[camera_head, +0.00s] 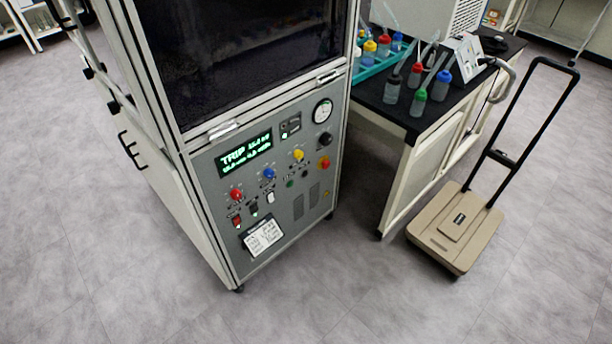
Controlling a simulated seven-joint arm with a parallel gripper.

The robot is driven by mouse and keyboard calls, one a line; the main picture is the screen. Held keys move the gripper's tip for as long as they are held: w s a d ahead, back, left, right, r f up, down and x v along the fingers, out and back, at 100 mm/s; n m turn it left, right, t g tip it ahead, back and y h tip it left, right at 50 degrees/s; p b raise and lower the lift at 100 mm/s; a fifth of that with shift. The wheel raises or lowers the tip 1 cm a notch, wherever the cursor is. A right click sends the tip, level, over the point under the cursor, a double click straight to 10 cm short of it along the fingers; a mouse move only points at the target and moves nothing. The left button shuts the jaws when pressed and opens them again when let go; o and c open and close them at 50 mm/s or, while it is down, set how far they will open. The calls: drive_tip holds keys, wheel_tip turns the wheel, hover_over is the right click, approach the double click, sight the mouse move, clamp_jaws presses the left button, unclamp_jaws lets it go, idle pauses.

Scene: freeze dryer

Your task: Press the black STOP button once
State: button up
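The freeze dryer's grey control panel (283,222) faces forward below a dark glass door. A small black round button (305,173) sits on the panel's right half, next to a small dark green button (290,183). A larger black round control (323,141) sits below the gauge. The labels are too small to read, so I cannot tell which black one is marked STOP. My gripper is not in view, and nothing blocks the panel.
The panel also has red (236,194), blue (269,174) and yellow (298,155) knobs and a red emergency-type button (323,163) on yellow. A black-topped bench (380,98) with bottles stands at right, and a beige platform cart (455,226) beside it. The floor in front is clear.

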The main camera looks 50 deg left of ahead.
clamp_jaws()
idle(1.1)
